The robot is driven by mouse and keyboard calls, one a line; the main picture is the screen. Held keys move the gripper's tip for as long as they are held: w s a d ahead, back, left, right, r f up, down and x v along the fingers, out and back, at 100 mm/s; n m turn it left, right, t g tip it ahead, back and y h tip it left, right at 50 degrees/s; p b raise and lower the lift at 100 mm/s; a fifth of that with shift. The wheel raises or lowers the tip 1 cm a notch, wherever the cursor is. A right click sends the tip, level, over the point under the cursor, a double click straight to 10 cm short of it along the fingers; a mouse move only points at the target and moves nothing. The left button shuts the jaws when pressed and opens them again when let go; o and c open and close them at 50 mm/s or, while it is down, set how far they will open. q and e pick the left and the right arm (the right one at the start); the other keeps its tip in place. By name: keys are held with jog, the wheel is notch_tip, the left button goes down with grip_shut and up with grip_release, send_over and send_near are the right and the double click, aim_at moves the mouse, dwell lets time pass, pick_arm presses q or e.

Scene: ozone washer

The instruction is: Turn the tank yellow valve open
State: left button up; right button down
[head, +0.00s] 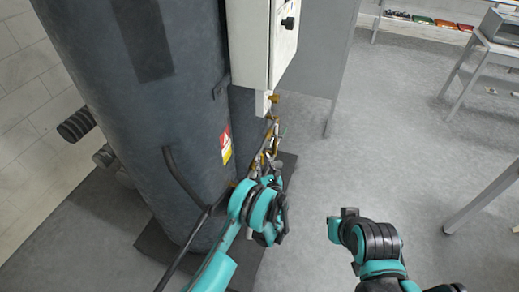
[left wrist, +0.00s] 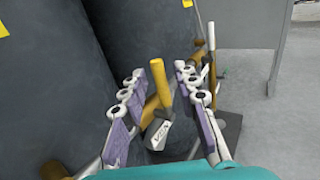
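The tank (head: 165,110) is a large dark grey cylinder at the left of the head view. Brass-coloured pipework and valves (head: 270,140) run down its right side. In the left wrist view a yellow valve handle (left wrist: 160,82) stands upright, with a grey metal part (left wrist: 158,134) below it. My left gripper (left wrist: 160,74) is open, with one purple-padded finger on each side of the handle and visible gaps. In the head view my left gripper (head: 268,172) is at the pipework, its fingers mostly hidden. My right gripper (head: 342,219) is away over the floor, its fingers unclear.
A white control box (head: 262,40) hangs above the pipework. A red and yellow label (head: 226,145) is on the tank. Metal tables (head: 490,50) stand at right; the middle floor is clear.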

pick_arm(q)
jog(key=shift+b+x, duration=1)
jog(key=shift+x, duration=1.9)
grip_shut()
